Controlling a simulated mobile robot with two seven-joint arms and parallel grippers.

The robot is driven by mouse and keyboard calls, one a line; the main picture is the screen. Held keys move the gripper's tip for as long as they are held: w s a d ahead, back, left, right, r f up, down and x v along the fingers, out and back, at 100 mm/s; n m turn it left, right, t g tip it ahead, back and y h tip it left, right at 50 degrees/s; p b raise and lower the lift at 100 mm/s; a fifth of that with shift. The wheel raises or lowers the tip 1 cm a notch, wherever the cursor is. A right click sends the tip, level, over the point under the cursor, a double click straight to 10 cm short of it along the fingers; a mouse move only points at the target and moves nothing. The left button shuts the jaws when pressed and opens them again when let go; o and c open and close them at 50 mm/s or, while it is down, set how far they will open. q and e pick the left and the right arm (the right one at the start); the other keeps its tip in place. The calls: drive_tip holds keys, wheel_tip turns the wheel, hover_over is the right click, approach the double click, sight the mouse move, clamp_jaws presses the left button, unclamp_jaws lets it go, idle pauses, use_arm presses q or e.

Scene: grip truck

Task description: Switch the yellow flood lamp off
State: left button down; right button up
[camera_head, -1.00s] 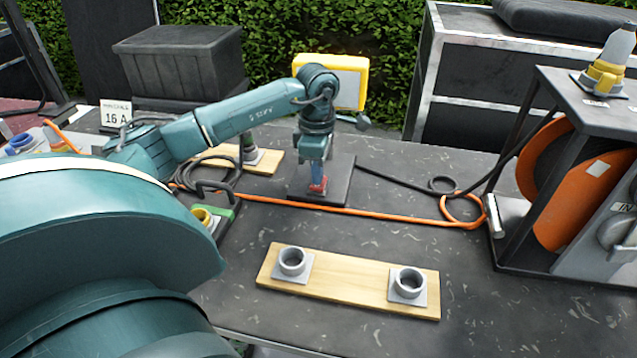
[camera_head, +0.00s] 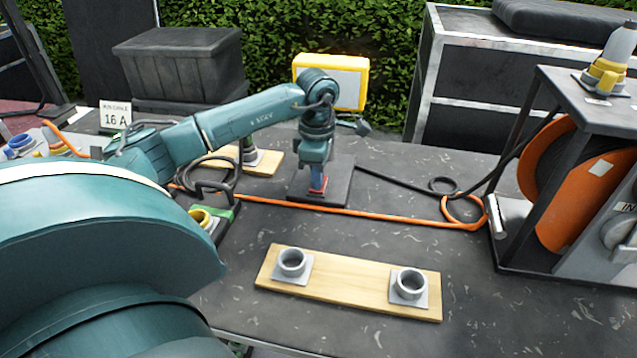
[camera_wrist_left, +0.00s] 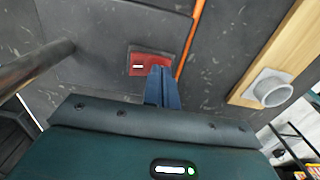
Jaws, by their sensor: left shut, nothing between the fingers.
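The yellow flood lamp (camera_head: 361,88) stands at the back, its pale panel partly hidden by my left arm; I cannot tell whether it is lit. Its dark base plate (camera_head: 340,190) lies on the table. A red rocker switch with a white mark (camera_wrist_left: 138,67) sits on the plate in the left wrist view; a bit of its red shows in the head view. My left gripper (camera_head: 317,181) is shut and empty, pointing down. In the left wrist view its blue fingertips (camera_wrist_left: 161,70) are at the right end of the switch; I cannot tell whether they touch it. My right gripper is out of view.
An orange cable (camera_head: 375,215) runs across the table in front of the plate, and a black cable (camera_head: 400,178) leaves it rightward. A wooden board (camera_head: 350,284) with two grey sockets lies in front. A cable reel (camera_head: 548,190) stands right.

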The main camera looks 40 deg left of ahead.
use_arm(q)
wheel_tip(320, 180, up, 7)
drive_tip(key=p, duration=0.5)
idle(0.7)
